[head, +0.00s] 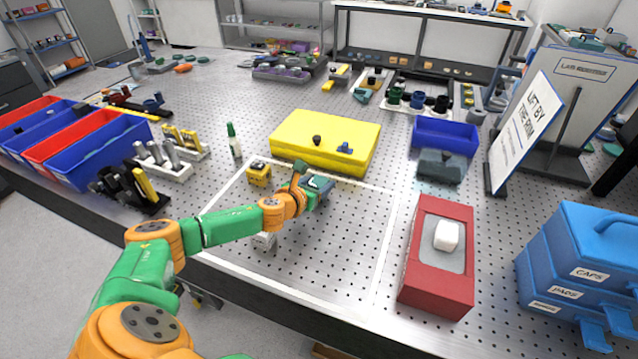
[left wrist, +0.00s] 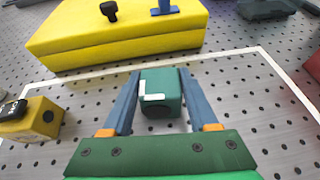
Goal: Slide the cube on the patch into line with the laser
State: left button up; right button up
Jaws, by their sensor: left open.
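The teal cube (left wrist: 162,97) stands on the perforated table inside the white-outlined patch (head: 335,240). A white L-shaped mark shows on it. In the head view the cube (head: 319,184) is partly hidden by my left gripper (head: 311,182). My left gripper (left wrist: 160,78) is open, with one blue finger on each side of the cube. Small gaps seem to show beside the cube; contact is not clear. A small yellow block with a black top, perhaps the laser, stands left of the cube in the head view (head: 258,173) and left wrist view (left wrist: 32,120). No beam is visible. My right gripper is not in view.
A large yellow case (head: 325,140) lies just behind the patch. A small pale object (head: 264,240) sits below my left forearm. A red tray with a white block (head: 422,285) stands right of the patch. The patch's front right area is bare.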

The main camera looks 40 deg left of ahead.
aim_at(315, 185)
pick_arm(q)
jog(key=o, duration=0.4)
jog(key=shift+c, duration=0.2)
jog(key=v, duration=0.7)
jog(key=shift+s+d, duration=0.1)
jog(key=shift+s, duration=0.05)
